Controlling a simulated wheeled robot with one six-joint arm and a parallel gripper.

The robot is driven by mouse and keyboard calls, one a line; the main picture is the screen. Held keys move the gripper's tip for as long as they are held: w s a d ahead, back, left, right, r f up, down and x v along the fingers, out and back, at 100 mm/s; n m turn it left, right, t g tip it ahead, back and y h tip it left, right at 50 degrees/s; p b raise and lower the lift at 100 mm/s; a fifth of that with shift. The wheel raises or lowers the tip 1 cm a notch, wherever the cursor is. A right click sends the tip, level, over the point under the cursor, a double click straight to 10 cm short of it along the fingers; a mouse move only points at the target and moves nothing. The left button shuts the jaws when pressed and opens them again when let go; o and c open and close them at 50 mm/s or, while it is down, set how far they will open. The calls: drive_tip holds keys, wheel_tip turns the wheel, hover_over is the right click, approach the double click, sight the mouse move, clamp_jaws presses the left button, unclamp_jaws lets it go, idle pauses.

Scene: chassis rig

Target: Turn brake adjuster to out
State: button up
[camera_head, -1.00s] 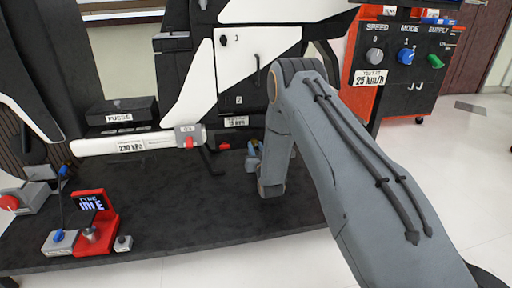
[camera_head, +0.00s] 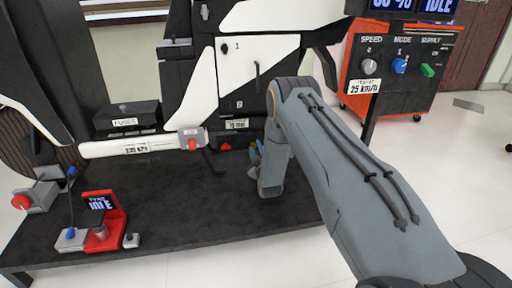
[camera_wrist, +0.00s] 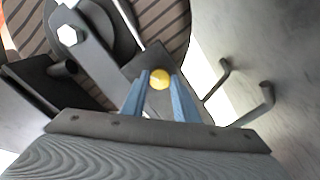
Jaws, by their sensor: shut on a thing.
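In the wrist view, my gripper (camera_wrist: 160,92) has its two blue fingers shut on a round yellow knob (camera_wrist: 160,78), which I take to be the brake adjuster. The knob sits between the fingertips, in front of a striped wheel-like disc (camera_wrist: 170,38). Any marking for the adjuster's setting is not visible. In the head view, my gripper (camera_head: 254,157) is low behind my grey arm, near the right part of the black platform. The adjuster is hidden there.
Two bent dark rods (camera_wrist: 265,100) stand to the right in the wrist view. A dark arm with a hex bolt (camera_wrist: 68,36) is at upper left. In the head view, the black platform (camera_head: 190,215) carries a red tyre unit (camera_head: 106,234). An orange control cabinet (camera_head: 405,95) stands at right.

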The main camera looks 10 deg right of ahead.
drive_tip(key=n+p, duration=0.2)
drive_tip(key=n, duration=0.4)
drive_tip(key=shift+n, duration=0.3)
drive_tip(key=n+p, duration=0.1)
drive_tip(key=n, duration=0.4)
drive_tip(key=shift+n+p, duration=0.3)
drive_tip(key=o, duration=1.1)
drive_tip(key=shift+c, duration=0.2)
drive_tip(key=shift+s, duration=0.1)
drive_tip(key=s+p, duration=0.2)
drive_tip(key=s, duration=0.5)
drive_tip(key=shift+s+p, duration=0.3)
